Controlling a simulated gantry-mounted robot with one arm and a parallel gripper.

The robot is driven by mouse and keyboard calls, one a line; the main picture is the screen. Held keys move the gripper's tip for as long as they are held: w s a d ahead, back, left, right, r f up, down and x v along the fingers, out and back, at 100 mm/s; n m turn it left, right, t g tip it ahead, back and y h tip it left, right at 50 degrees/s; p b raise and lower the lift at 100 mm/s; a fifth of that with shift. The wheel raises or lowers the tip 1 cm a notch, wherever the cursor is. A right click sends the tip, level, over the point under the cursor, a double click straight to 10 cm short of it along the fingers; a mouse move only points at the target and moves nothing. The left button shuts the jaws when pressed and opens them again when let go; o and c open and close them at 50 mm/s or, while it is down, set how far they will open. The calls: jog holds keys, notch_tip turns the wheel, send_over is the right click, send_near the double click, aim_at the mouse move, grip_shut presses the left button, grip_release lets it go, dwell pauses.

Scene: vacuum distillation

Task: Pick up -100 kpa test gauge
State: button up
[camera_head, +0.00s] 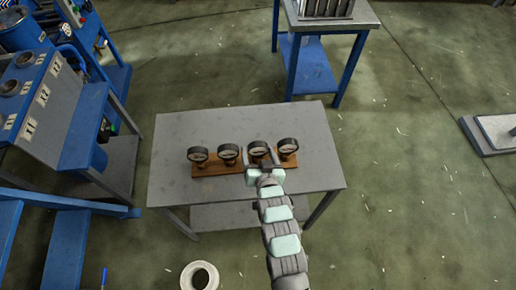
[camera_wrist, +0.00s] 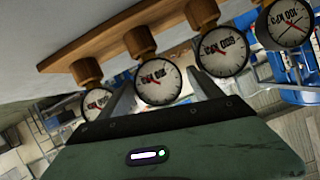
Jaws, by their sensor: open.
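Several round dial gauges stand in a row on a wooden rack (camera_head: 218,170) on the grey table. The third gauge from the left (camera_head: 258,148) shows between the fingers of my open gripper (camera_head: 261,158). In the wrist view, which is turned upside down, this gauge (camera_wrist: 158,82) is framed by the two fingers, its dial reading seemingly 100 kPa; the minus sign is unclear. I cannot tell whether the fingers touch it. One neighbour (camera_wrist: 222,52) seems to read 600 kPa, and the end gauge (camera_wrist: 291,24) seems to read 100 kPa. The other end gauge (camera_wrist: 98,103) is partly hidden by a finger.
The grey table (camera_head: 310,130) has bare room around the rack. Blue equipment (camera_head: 45,95) stands at the left, and a second blue-legged table (camera_head: 330,25) stands behind. A white ring-shaped roll (camera_head: 187,277) lies on the floor in front.

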jog(key=shift+b+x, duration=0.45)
jog(key=shift+x, duration=2.35)
jog(key=shift+d, duration=0.2)
jog(key=shift+c, duration=0.2)
jog(key=c, duration=1.2)
